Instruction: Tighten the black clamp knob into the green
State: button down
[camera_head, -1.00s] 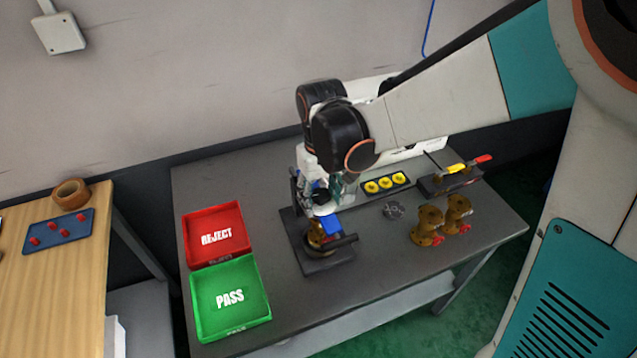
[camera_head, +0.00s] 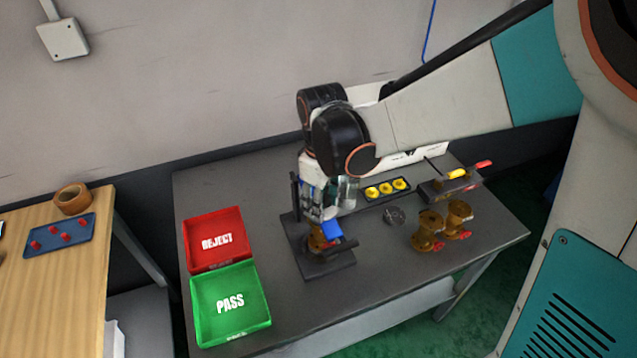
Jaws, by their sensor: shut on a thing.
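My gripper (camera_head: 318,212) points down over the dark clamp fixture (camera_head: 325,268) in the middle of the table. It is shut on the clamp knob, which the fingers and wrist largely hide. Under it, a brass valve body (camera_head: 318,238) with a blue part (camera_head: 332,230) sits in the fixture. A dark bar sticks out at the fixture's right side. I cannot make out a green mark on the clamp.
A red REJECT tray (camera_head: 216,240) and a green PASS tray (camera_head: 230,303) lie left of the fixture. Two brass valves (camera_head: 428,230) stand to the right. Behind are a black holder with yellow rings (camera_head: 386,188), a grey disc (camera_head: 394,216) and a tool block (camera_head: 450,186).

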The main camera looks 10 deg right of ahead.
jog(key=shift+d+f, duration=0.1)
jog(key=shift+f, duration=0.15)
jog(key=shift+m, duration=0.7)
jog(key=m, duration=0.3)
jog(key=shift+m, duration=0.3)
jog(key=m, duration=0.3)
jog(key=shift+m, duration=0.3)
jog(key=c, duration=2.3)
grip_release()
jog(key=shift+w+m, duration=0.1)
jog(key=shift+m, duration=1.1)
jog(key=o, duration=0.4)
jog(key=shift+w+m, duration=0.15)
jog(key=shift+m, duration=1.25)
jog(key=o, duration=1)
jog(key=shift+c, duration=1.3)
jog(key=shift+r, duration=0.1)
